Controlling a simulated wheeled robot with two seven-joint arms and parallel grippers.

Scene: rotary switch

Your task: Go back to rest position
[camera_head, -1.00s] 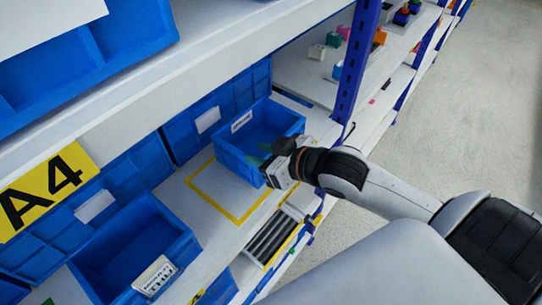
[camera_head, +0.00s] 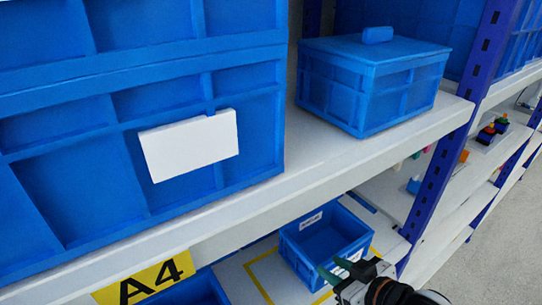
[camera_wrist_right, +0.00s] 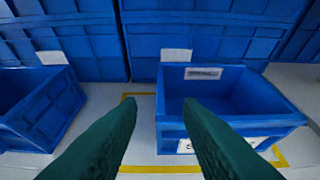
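My right gripper (camera_head: 336,268) is at the bottom of the head view, in front of the open blue bin (camera_head: 310,240) on the lower shelf. Its two green fingers are spread, with nothing between them. In the right wrist view the fingers (camera_wrist_right: 160,115) point toward the shelf. The bin looks empty. My left gripper is in neither view.
A lidded blue box (camera_head: 370,80) stands on the upper shelf beside large blue crates (camera_head: 60,130). A blue shelf post (camera_head: 465,130) rises right of the bin. A yellow A4 sign (camera_head: 145,280) hangs at lower left. Open floor (camera_head: 505,225) lies at right.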

